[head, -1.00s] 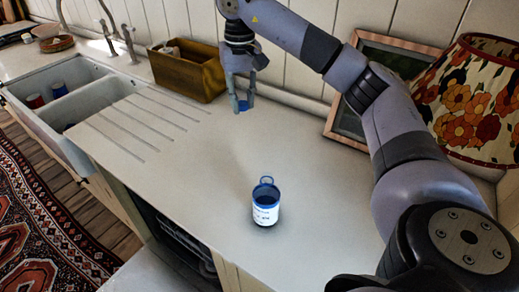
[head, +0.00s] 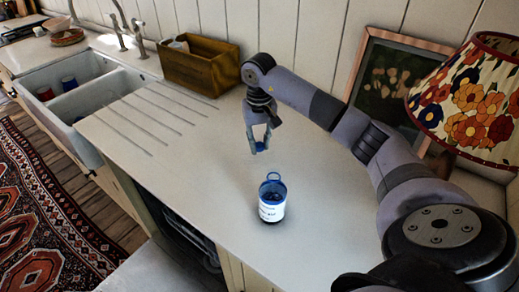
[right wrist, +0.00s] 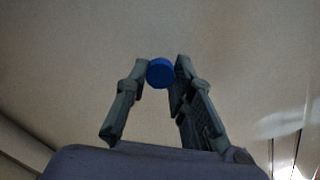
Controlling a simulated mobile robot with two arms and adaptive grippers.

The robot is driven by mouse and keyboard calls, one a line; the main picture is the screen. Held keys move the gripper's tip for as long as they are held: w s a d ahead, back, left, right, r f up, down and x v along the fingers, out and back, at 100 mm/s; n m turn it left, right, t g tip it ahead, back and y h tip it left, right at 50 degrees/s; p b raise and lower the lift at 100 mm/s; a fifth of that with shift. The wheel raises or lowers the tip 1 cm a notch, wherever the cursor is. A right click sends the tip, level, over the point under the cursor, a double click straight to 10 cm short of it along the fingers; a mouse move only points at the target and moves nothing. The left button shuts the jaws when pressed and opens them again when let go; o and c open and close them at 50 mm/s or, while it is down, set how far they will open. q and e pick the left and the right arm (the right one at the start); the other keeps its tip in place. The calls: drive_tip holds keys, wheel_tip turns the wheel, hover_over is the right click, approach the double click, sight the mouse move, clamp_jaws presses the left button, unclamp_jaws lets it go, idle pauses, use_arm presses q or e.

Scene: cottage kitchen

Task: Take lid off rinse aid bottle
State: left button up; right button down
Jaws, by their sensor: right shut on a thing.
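The rinse aid bottle (head: 271,201) stands upright on the white counter, near the middle of the head view. It is blue with a white label, and its top is open with a ring-shaped loop at the back rim. My right gripper (head: 259,147) is above the counter, behind and a little left of the bottle, apart from it. It is shut on the small round blue lid (head: 260,147). The right wrist view also shows the lid (right wrist: 160,72) between the fingertips. My left gripper is in neither view.
A wooden box (head: 200,62) stands against the wall at the back. The double sink (head: 82,88) with cups in it is at the left. A framed picture (head: 388,85) and a flowered lampshade (head: 470,95) are at the right. The counter (head: 190,170) left of the bottle is clear.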

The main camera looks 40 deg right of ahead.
sight(259, 145)
wheel_tip(259, 145, down, 3)
drive_tip(key=shift+s+f+p, duration=0.1)
drive_tip(key=shift+f+p, duration=0.05)
drive_tip(key=shift+p, duration=0.2)
drive_tip(key=shift+f, duration=0.3)
drive_tip(key=c, duration=1.4)
unclamp_jaws()
